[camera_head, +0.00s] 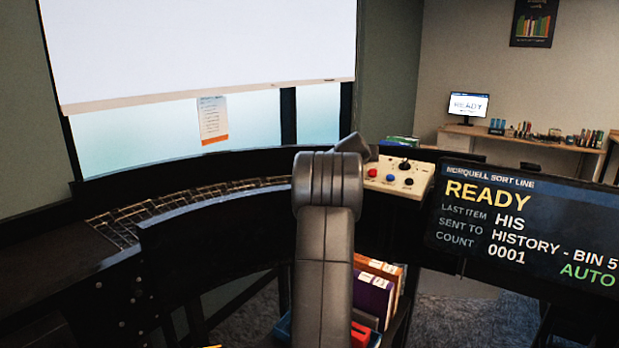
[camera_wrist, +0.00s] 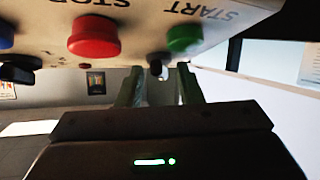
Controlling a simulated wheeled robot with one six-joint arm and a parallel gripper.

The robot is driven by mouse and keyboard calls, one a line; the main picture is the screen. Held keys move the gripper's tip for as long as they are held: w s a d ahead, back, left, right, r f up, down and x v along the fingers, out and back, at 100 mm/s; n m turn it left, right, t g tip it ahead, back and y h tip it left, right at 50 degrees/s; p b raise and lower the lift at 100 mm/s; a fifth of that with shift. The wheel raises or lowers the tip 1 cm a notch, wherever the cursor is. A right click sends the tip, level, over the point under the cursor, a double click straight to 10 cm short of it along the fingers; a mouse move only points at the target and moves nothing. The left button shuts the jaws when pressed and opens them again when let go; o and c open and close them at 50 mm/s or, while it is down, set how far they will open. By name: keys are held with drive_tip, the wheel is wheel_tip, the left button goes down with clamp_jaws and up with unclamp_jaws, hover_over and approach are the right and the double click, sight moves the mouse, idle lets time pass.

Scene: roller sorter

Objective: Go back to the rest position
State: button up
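My arm (camera_head: 325,250) rises in the middle of the head view, in front of the roller line. My gripper is hidden behind it there. The cream control box (camera_head: 398,188) is just right of my arm in the head view. In the wrist view the box appears upside down and close to the fingers, with a red STOP button (camera_wrist: 94,36) and a green START button (camera_wrist: 184,39). I cannot tell whether the fingers touch it.
A screen (camera_head: 520,225) at the right reads READY, HIS, HISTORY - BIN 5, 0001 and AUTO. The curved roller track (camera_head: 150,212) runs left of my arm. Books (camera_head: 375,292) stand in a bin below. A desk (camera_head: 520,139) is at the back right.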

drive_tip(key=shift+a+f+m+h+b, duration=0.1)
drive_tip(key=shift+f+m+h+b, duration=0.25)
drive_tip(key=shift+b, duration=0.45)
